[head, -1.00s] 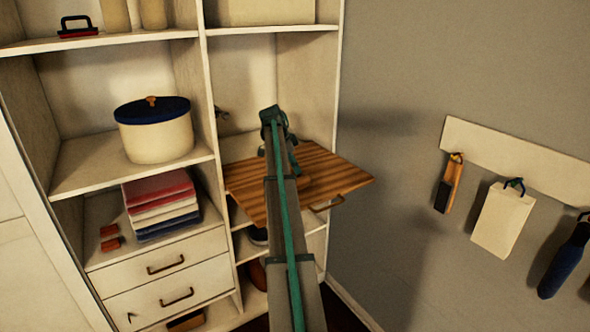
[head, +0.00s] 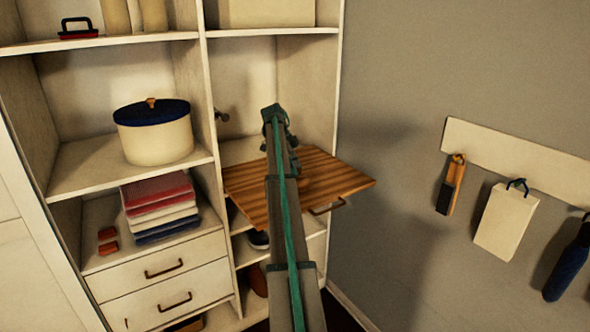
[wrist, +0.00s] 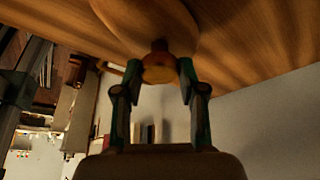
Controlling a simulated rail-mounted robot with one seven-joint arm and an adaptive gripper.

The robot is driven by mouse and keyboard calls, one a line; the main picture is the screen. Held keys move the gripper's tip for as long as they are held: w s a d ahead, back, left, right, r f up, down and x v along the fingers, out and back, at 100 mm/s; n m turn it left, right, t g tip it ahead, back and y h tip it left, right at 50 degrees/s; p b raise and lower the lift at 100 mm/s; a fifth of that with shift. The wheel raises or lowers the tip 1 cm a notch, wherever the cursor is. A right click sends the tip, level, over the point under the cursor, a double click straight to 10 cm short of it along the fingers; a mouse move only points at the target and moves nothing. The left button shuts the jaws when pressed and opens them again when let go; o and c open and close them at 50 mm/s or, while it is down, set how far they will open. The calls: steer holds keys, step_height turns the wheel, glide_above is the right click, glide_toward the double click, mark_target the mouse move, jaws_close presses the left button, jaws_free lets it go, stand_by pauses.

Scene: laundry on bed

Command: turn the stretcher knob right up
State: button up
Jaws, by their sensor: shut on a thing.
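The stretcher knob (wrist: 158,70) is a small round orange-brown wooden knob in the upper middle of the wrist view. It sits against a larger rounded wooden piece (wrist: 145,20). My gripper (wrist: 158,75) has its two dark green fingers on either side of the knob and is shut on it. In the head view my arm hides the gripper and the knob. Part of a rounded wooden thing (head: 306,182) shows just right of my arm, on the striped wooden board (head: 340,178). I cannot read the knob's turn angle.
The board juts out of a cream shelf unit (head: 208,60). A lidded pot (head: 155,135) and folded cloths (head: 160,205) stand in the left bays. A dark fitting (head: 221,116) is on the divider.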

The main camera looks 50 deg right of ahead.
steer(key=o, duration=1.1)
steer(key=v, duration=0.7)
steer(key=shift+w+r, duration=0.1)
steer(key=shift+r, duration=0.1)
